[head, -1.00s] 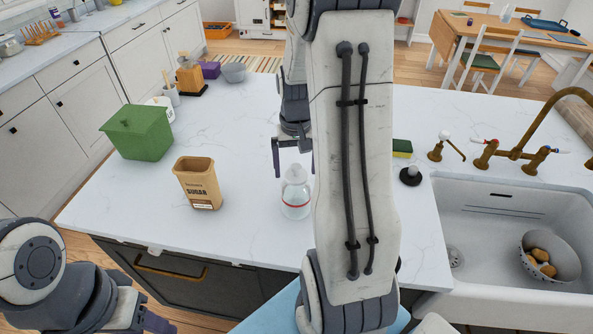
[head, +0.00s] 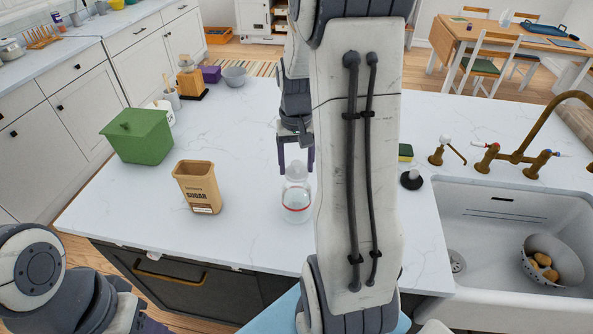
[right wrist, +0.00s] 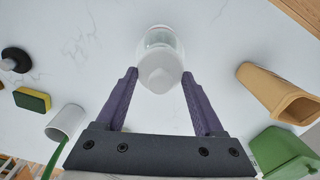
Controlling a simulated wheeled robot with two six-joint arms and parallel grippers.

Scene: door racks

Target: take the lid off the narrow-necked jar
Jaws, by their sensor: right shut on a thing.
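The narrow-necked jar (head: 296,208) is clear glass with a red band and stands upright on the white counter. Its whitish rounded lid (head: 296,173) sits on its top, with no gap that I can make out. In the right wrist view the white lid (right wrist: 160,76) lies between the purple fingertips, with the glass jar (right wrist: 160,38) behind it. My right gripper (head: 296,163) reaches down from above and is shut on the lid. My left gripper (head: 154,327) shows only a purple bit at the bottom edge, so its jaws are hidden.
A sugar box (head: 198,188) and a green bin (head: 138,136) stand left of the jar. A sponge (head: 405,152), a black stopper (head: 411,180) and the sink (head: 470,230) with a colander (head: 551,258) are to the right. The counter around the jar is clear.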

